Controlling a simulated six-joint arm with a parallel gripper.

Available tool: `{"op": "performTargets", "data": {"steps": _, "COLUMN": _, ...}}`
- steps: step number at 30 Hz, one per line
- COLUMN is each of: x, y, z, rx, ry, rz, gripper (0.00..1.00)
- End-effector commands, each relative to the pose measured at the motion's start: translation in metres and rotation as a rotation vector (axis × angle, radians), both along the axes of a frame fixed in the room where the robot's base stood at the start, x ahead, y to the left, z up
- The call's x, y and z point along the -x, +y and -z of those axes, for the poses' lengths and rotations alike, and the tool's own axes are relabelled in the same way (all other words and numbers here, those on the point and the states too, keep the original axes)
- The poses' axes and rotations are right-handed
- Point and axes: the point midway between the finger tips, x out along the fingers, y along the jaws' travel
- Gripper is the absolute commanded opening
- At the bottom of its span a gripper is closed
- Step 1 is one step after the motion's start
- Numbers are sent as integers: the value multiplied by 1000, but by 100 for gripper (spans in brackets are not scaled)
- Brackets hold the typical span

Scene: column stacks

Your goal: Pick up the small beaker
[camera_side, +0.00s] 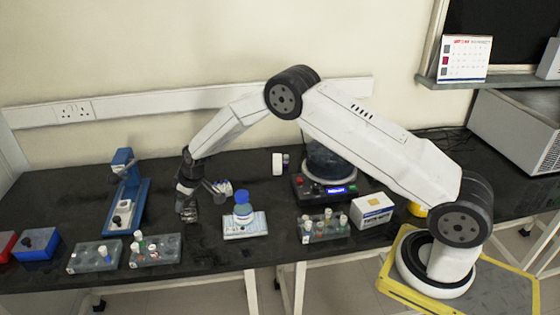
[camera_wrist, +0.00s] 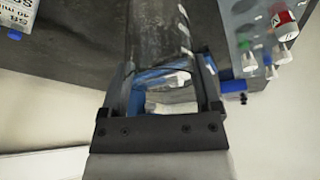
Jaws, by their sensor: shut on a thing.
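My gripper (camera_side: 188,212) is low over the black bench, between the blue stand and the blue-capped bottle. In the wrist view, my gripper (camera_wrist: 165,68) has its two dark fingers on either side of a clear glass thing, the small beaker (camera_wrist: 168,100). The fingers are shut on it, and blue and white shapes show through the glass. In the side view the beaker is hard to make out against the dark bench. I cannot tell whether it touches the bench.
A blue stand (camera_side: 136,205) is left of my gripper. Racks with vials (camera_side: 155,251) (camera_side: 326,229) stand near the front edge. A blue-capped bottle (camera_side: 243,211) stands on a white pad (camera_side: 232,232). A hot plate (camera_side: 318,190) and a white box (camera_side: 372,211) are to the right.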

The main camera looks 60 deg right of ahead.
Motion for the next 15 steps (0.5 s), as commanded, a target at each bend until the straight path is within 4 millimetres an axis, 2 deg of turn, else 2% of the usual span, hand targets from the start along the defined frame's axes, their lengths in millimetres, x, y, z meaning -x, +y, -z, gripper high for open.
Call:
{"op": "performTargets", "data": {"steps": 1, "x": 0, "y": 0, "z": -8, "rx": 0, "ry": -1, "rz": -1, "gripper": 21}}
{"op": "performTargets", "data": {"steps": 5, "x": 9, "y": -1, "z": -19, "rx": 0, "ry": -1, "rz": 0, "gripper": 21}}
{"op": "performTargets", "data": {"steps": 15, "x": 41, "y": -3, "z": -57, "rx": 1, "ry": -1, "rz": -1, "gripper": 21}}
